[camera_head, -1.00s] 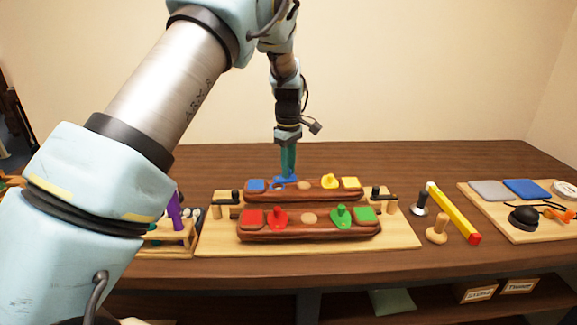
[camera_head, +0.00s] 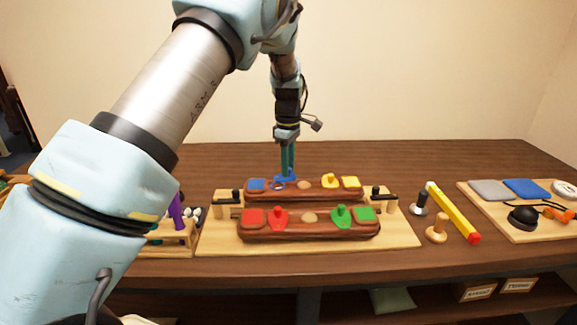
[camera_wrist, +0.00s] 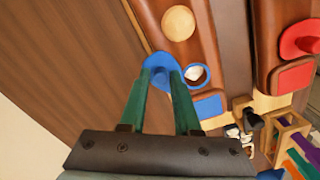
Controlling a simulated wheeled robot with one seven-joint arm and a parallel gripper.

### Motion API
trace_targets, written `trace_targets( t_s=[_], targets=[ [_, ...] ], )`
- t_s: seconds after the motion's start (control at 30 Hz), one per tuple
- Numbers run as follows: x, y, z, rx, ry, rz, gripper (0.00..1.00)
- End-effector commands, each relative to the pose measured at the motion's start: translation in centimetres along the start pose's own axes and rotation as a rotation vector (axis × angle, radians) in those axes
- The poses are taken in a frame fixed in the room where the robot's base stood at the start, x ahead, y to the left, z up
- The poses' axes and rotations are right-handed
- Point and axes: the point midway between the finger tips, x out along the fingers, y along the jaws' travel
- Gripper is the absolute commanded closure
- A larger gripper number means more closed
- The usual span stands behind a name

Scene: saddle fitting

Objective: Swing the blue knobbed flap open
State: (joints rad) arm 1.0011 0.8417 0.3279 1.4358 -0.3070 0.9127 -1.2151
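The blue knobbed flap (camera_wrist: 158,66) sits at the far edge of the rear brown wooden saddle (camera_head: 318,194). It is turned aside from a blue-rimmed round opening (camera_wrist: 205,75), which shows uncovered with something whitish inside. In the head view the flap (camera_head: 287,178) lies below my fingertips, behind the opening (camera_head: 277,185). My gripper (camera_wrist: 162,66) points down with its two green fingers on either side of the flap's knob, and it appears closed on it. The knob itself is mostly hidden between the fingertips. A blue square pad (camera_wrist: 208,106) lies beside the opening.
The front saddle (camera_head: 310,230) carries a red flap (camera_head: 278,217) and a green flap (camera_head: 341,216). A yellow flap (camera_head: 330,181) is on the rear saddle's right. Black clamps (camera_head: 379,194) flank the saddles. A tool rack (camera_head: 172,236) stands left; the table behind is clear.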

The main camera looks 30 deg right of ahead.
Motion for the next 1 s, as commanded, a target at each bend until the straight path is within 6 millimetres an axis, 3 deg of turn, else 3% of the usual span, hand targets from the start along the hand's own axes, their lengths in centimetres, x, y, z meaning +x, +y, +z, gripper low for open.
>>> trace_targets(
  t_s=[0.2,0.53,1.0],
  targets=[
    [0.0,0.0,0.1,0.001,-0.001,-0.001,0.47],
    [-0.6,0.0,0.1,0.002,-0.001,0.001,0.47],
    [-8.8,0.1,0.1,0.002,-0.001,0.003,0.47]
  ],
)
